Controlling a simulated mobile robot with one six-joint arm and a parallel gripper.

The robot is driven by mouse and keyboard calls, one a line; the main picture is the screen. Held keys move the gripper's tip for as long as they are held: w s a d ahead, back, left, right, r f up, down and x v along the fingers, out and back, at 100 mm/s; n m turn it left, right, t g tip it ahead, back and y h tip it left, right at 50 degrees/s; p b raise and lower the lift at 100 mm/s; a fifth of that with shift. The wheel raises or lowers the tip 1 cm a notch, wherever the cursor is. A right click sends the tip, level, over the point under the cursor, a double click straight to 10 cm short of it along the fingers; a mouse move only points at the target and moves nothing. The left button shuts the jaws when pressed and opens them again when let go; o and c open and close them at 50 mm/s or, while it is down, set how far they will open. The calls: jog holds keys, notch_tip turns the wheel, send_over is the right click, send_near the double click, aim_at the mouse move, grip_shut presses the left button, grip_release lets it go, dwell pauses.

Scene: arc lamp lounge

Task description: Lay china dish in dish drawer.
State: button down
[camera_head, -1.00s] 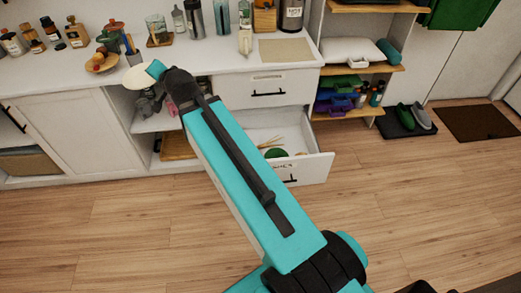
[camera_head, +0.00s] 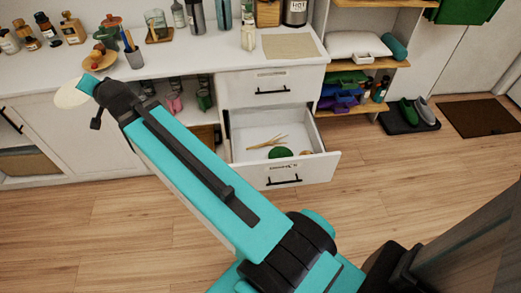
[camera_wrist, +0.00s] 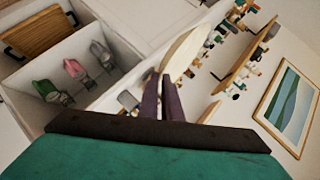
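The china dish (camera_head: 70,95) is a pale cream disc at the left, partly hidden behind the end of my arm. In the wrist view the dish (camera_wrist: 187,48) is seen nearly edge-on, tilted, between my gripper's dark fingers (camera_wrist: 163,88). The fingers are closed on its near edge, and it is held in the air in front of the cabinet. The lower drawer (camera_head: 318,170) is pulled open, well to the right of the dish. It holds thin wooden sticks (camera_head: 266,142), a green round thing (camera_head: 281,153) and a small tan thing. Its label is unreadable.
A shut drawer (camera_head: 295,90) sits above the open one. An open cubby with pink and green things (camera_head: 174,103) lies left of it. The countertop carries bottles, a pen cup (camera_head: 134,58) and canisters. Shelves (camera_head: 365,62) stand right; the wooden floor in front is clear.

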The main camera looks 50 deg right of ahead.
jog(key=shift+d, duration=0.1)
jog(key=s+d+f+n+g+y+b, duration=0.1)
jog(key=s+d+f+b, duration=0.35)
jog(key=d+f, duration=0.75)
jog(key=s+d+f+n+g+b, duration=0.1)
jog(key=d+f+b, duration=0.75)
jog(key=d, duration=0.65)
jog(key=s+d+f+n+g+y+b, duration=0.1)
jog(key=s+d+f+n+g+b, duration=0.1)
jog(key=s+d+f+b, duration=0.4)
jog(key=s+d+f+n+g+y+b, duration=0.1)
jog(key=s+d+f+n+b, duration=0.4)
jog(key=s+d, duration=0.8)
notch_tip(320, 180, down, 4)
jog(key=shift+s+d+r+g+y+b, duration=0.1)
jog(key=shift+s+d+g+y+b, duration=0.3)
jog(key=shift+d+b, duration=0.55)
notch_tip(320, 180, down, 13)
jog(key=b, duration=0.4)
